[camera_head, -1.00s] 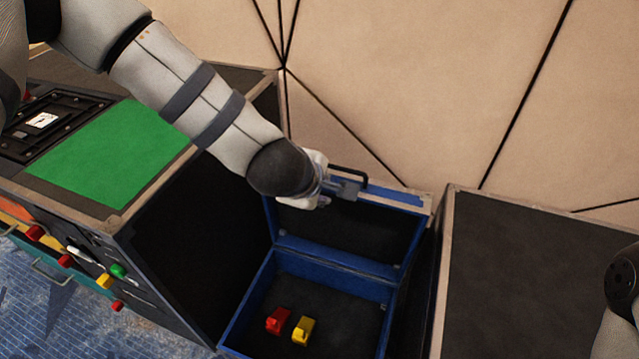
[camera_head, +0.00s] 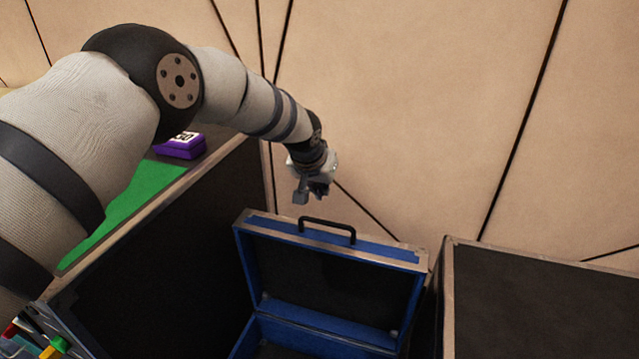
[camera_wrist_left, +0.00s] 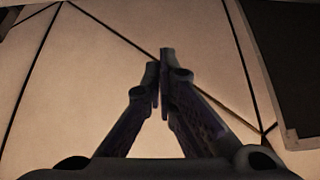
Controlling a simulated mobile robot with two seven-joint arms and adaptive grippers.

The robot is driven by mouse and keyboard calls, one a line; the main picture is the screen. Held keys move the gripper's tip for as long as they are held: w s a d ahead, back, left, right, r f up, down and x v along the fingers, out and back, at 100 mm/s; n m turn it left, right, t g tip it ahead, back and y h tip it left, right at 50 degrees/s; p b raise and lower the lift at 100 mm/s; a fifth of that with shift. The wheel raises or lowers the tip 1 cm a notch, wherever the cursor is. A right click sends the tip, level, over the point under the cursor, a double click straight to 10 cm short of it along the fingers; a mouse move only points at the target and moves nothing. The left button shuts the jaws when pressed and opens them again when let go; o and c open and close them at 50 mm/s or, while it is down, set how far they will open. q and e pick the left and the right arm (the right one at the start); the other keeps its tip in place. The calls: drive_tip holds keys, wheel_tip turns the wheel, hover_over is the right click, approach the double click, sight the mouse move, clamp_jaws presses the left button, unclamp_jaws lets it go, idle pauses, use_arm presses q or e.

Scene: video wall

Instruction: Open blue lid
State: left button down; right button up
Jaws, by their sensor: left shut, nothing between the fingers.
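The blue case stands between two dark cases, with its blue lid (camera_head: 330,275) raised upright and open toward me. The lid has a black handle (camera_head: 327,229) on its top edge. The lower part of the case (camera_head: 300,338) is cut off by the bottom of the head view. My left gripper (camera_head: 311,196) is above and slightly left of the handle, apart from the lid. In the left wrist view its fingers (camera_wrist_left: 160,75) are together with nothing between them. My right gripper is not in view.
A dark case with a green top panel (camera_head: 125,205) stands at left, with a purple box (camera_head: 180,146) on it. Another dark case (camera_head: 540,300) stands close at right. A beige panelled wall (camera_head: 420,110) is behind.

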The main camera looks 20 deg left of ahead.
sight(318, 230)
use_arm(q)
drive_tip(key=shift+s+f+p, duration=0.7)
drive_tip(key=shift+s+f, duration=0.1)
drive_tip(key=shift+s, duration=0.3)
drive_tip(key=shift+s+f, duration=0.3)
drive_tip(key=shift+s, duration=0.1)
drive_tip(key=shift+s, duration=0.1)
